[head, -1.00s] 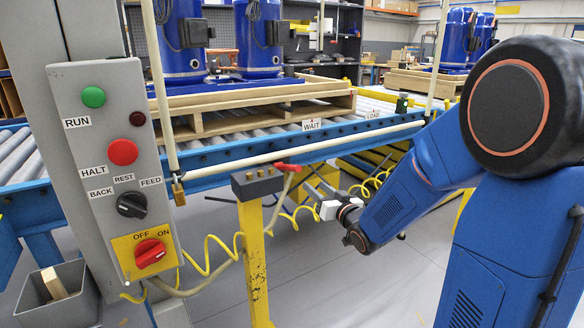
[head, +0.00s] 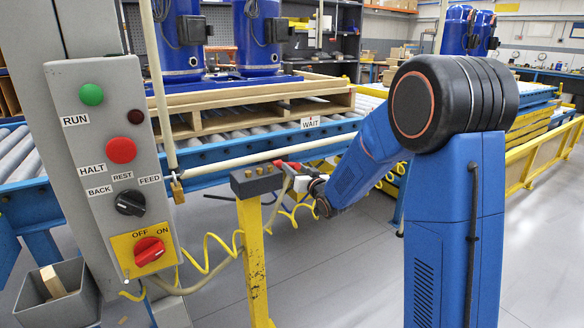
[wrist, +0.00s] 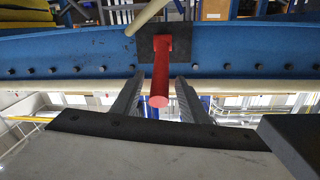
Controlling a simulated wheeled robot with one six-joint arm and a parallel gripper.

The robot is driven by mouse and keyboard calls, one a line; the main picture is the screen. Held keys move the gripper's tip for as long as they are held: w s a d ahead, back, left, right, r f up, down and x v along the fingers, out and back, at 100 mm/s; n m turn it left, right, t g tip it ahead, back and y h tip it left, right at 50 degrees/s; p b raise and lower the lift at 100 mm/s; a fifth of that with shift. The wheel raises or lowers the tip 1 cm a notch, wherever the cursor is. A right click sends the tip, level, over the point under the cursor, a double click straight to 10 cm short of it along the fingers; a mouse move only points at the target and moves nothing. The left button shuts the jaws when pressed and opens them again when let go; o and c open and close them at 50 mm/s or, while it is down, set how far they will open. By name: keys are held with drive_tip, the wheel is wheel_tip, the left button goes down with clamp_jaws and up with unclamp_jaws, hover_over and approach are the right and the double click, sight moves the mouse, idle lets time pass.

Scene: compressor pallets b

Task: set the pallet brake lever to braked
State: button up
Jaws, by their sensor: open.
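The red brake lever (wrist: 160,75) sits on a dark plate (wrist: 147,47) on the blue conveyor beam in the wrist view, its round end toward the camera. In the head view a bit of the red lever (head: 284,165) shows just above the yellow post's box. My gripper (wrist: 158,95) is open, one finger on each side of the lever. I cannot tell whether either finger touches it. In the head view the fingers are mostly hidden near the post's box.
A yellow post (head: 254,255) with a dark button box (head: 257,181) stands close to my wrist. A control panel (head: 118,165) is at left, with a grey bin (head: 60,293) below. Yellow coiled hose (head: 220,250) hangs nearby. A pallet (head: 255,105) with blue compressors rests on the rollers.

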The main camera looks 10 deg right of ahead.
drive_tip(key=shift+x, duration=1.1)
clamp_jaws()
